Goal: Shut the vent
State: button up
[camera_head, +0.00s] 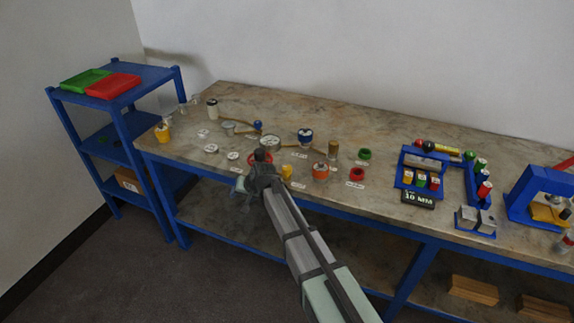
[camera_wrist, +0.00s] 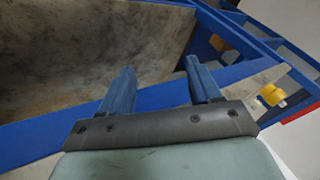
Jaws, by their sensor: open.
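My gripper (camera_head: 243,185) is over the front edge of the bench, left of centre; its two blue fingers (camera_wrist: 157,72) stand apart with nothing between them in the wrist view. A red ring-shaped part (camera_head: 260,157), perhaps a handwheel, is just behind it, partly hidden by my wrist. A round gauge (camera_head: 270,142) is behind that, and a small blue-topped fitting (camera_head: 258,125) is farther back. A blue-and-white vessel (camera_head: 305,137) and an orange vessel (camera_head: 321,170) stand to the right. The labels are too small to read, so I cannot tell which part is the vent.
A yellow part (camera_head: 286,172) is close beside my wrist. A brass cylinder (camera_head: 333,149), a green ring (camera_head: 365,154) and a red ring (camera_head: 356,174) are farther right. A blue shelf (camera_head: 150,75) is left. The bench's blue front rail (camera_wrist: 160,97) crosses the wrist view.

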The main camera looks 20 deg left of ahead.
jog(key=a+r, duration=0.6)
jog(key=r, duration=0.1)
notch_tip(320, 180, up, 16)
jog(key=m+g+h, duration=0.2)
jog(key=m+h, duration=0.5)
jog(key=m, duration=0.7)
send_over(287, 167)
notch_tip(287, 167, down, 12)
jog(key=shift+f, duration=0.15)
jog(key=c, duration=1)
